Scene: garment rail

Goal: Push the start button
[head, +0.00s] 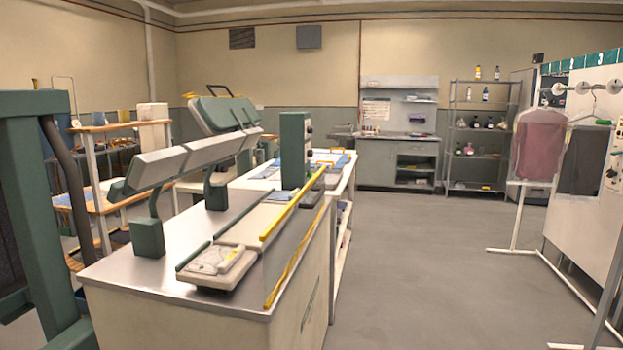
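No start button can be made out for certain. A control panel (613,165) with small round controls is cut off by the right edge, on the side of a large white cabinet (598,215). A green upright box (294,150) with dark round knobs on its right face stands on the worktable in the middle. Its knobs are too small to tell apart. Neither of my grippers shows in the head view.
A long metal-topped counter (200,240) with a yellow-edged clear guard (290,240) fills the left foreground. A garment rail with a bagged reddish garment (538,150) stands at right. Shelves (478,135) and a sink bench (398,160) are at the back. Grey floor (430,270) between is clear.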

